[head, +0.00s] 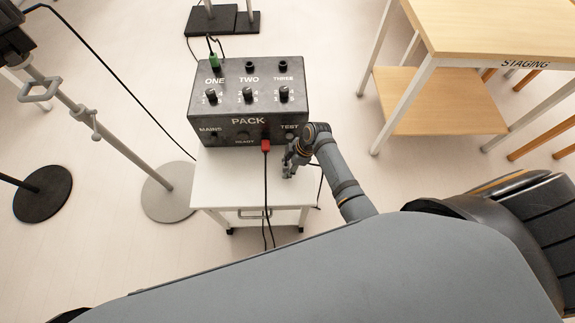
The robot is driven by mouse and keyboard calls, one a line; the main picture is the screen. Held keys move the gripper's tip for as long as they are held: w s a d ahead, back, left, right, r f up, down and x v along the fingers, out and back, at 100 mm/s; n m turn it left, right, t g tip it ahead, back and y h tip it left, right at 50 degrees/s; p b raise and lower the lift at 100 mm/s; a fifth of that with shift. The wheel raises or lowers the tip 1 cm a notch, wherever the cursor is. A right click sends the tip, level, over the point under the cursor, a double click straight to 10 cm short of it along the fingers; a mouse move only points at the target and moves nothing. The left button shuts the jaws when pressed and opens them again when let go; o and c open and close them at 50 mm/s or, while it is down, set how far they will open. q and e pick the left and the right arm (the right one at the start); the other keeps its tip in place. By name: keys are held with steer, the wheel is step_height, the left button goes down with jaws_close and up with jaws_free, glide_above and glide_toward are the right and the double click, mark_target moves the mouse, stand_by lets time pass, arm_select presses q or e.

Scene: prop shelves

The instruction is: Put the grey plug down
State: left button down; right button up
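My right gripper (288,172) is low over the right part of the white cart top (235,190), in front of the black pack box. Its fingers point down and look closed around a small grey piece at their tips, which I take to be the grey plug; it is too small to see clearly. A black cable (320,190) shows beside my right forearm and runs down past the cart's right edge. I cannot tell whether the plug touches the cart top. My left gripper is not in view.
The pack box (225,125) has a green plug (214,62) in socket ONE and a red plug (266,146) in front, its cable crossing the cart top. Stands (168,190) are at left, a wooden staging table (490,35) at right. The cart top's left part is clear.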

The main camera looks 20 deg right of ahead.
steer(key=shift+r, duration=0.25)
steer(key=p+v, duration=0.1)
steer(key=v, duration=1)
steer(key=shift+d+r+p, duration=0.25)
steer(key=shift+r+p, duration=0.1)
steer(key=shift+p, duration=0.05)
steer(key=shift+s, duration=0.2)
